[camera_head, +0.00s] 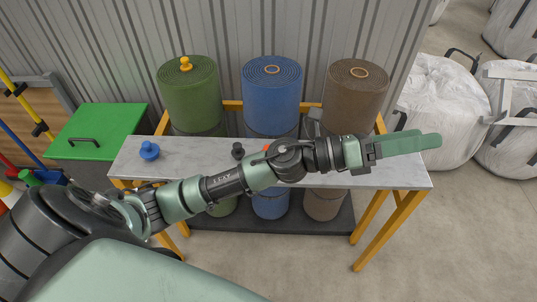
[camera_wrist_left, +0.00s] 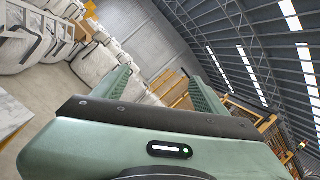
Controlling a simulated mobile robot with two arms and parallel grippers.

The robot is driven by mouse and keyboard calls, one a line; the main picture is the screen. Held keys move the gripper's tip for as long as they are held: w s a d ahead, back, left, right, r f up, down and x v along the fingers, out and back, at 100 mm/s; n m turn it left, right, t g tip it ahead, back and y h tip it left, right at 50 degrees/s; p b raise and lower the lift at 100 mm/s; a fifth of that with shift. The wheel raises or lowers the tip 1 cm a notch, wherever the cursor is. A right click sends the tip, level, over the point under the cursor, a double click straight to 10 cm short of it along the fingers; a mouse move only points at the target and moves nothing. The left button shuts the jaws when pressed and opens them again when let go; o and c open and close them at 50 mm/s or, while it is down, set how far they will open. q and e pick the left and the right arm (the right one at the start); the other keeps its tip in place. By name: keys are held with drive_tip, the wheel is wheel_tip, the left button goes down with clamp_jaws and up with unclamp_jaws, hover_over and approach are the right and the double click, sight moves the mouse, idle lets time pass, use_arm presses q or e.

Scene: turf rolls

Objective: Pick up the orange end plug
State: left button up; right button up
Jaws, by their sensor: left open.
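The orange end plug (camera_head: 266,147) is mostly hidden behind my left arm; only a small orange-red patch shows on the grey bench top (camera_head: 205,148). My left gripper (camera_head: 420,143) reaches across the bench to its right end, well right of the plug, and points right. Its two fingers also show in the left wrist view (camera_wrist_left: 162,88), apart with nothing between them. A blue plug (camera_head: 149,150) and a black plug (camera_head: 238,151) stand on the bench left of the orange one. My right gripper is not in view.
Behind the bench stand a green turf roll (camera_head: 190,95) with a yellow plug (camera_head: 186,63) on top, a blue roll (camera_head: 271,100) and a brown roll (camera_head: 355,100). A green-lidded bin (camera_head: 97,130) stands left, white bulk bags (camera_head: 440,110) right.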

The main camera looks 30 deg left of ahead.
use_arm(q)
wheel_tip(320, 180, down, 3)
drive_tip(key=s+d+m+g, duration=0.1)
drive_tip(key=d+m+g, duration=0.1)
drive_tip(key=m+g, duration=0.4)
drive_tip(key=m+g+y, duration=0.6)
drive_tip(key=m+y, duration=0.5)
drive_tip(key=y, duration=0.7)
hover_over(268, 147)
wheel_tip(268, 147, down, 13)
drive_tip(key=shift+s, duration=0.1)
drive_tip(key=shift+a+f, duration=0.15)
drive_tip(key=shift+f, duration=0.15)
drive_tip(key=f, duration=0.2)
drive_tip(key=f+p, duration=0.1)
drive_tip(key=f, duration=0.1)
drive_tip(key=f+p, duration=0.1)
drive_tip(key=f, duration=0.1)
drive_tip(key=shift+d+f, duration=0.2)
drive_tip(key=shift+d, duration=0.05)
drive_tip(key=shift+f, duration=0.35)
drive_tip(key=c, duration=1.5)
drive_tip(key=shift+o, duration=0.2)
drive_tip(key=shift+r, duration=0.15)
